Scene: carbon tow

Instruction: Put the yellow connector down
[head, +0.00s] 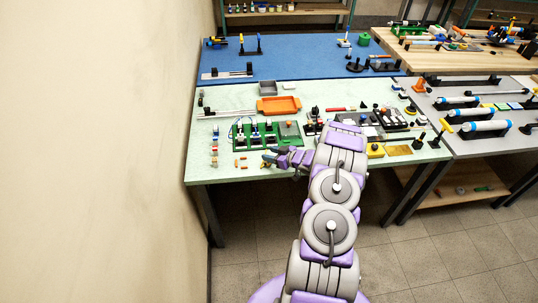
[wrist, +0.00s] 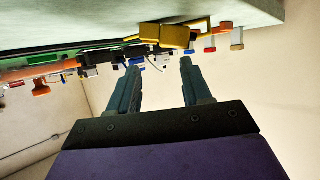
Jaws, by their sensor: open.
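In the wrist view the picture is turned over, with the pale green table top (wrist: 230,12) along the top. My gripper (wrist: 158,63) is open, its two grey-blue fingers apart with nothing held between them. A yellow block (wrist: 165,35), which looks like the yellow connector, is at the table surface just past the fingertips. It appears apart from both fingers. In the head view my gripper (head: 268,159) is low over the front left part of the table, to the right of small orange pieces (head: 240,164). The connector cannot be made out clearly there.
A green fixture board (head: 256,137) with black parts stands just behind my gripper. An orange tray (head: 279,106) lies farther back. A column of small coloured pieces (head: 214,145) is at the left. A wall (head: 150,150) runs along the table's left side.

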